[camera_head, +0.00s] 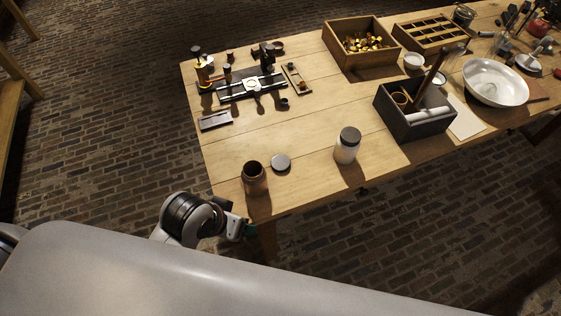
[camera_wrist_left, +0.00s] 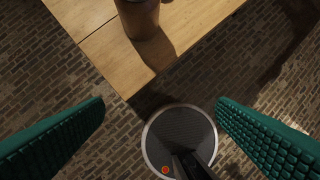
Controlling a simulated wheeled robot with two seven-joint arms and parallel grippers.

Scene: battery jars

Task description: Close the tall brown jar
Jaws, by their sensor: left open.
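The tall brown jar (camera_head: 254,182) stands upright near the table's front left corner, its dark mouth uncovered. A round grey lid (camera_head: 281,163) lies flat on the table just right of and behind it, apart from the jar. The lower part of the brown jar (camera_wrist_left: 140,20) shows at the top edge of the left wrist view; its top is cut off. My left gripper (camera_head: 248,229) is just off the table's front edge, below the jar. In the left wrist view its green fingers (camera_wrist_left: 160,115) are spread wide with nothing between them. My right gripper is not in view.
A white jar (camera_head: 346,152) with a dark lid stands to the right. A dark box (camera_head: 416,125) with a roll and rod sits beyond it. A measuring fixture (camera_head: 240,91) and small parts lie at the back left. Table around the jar and lid is clear.

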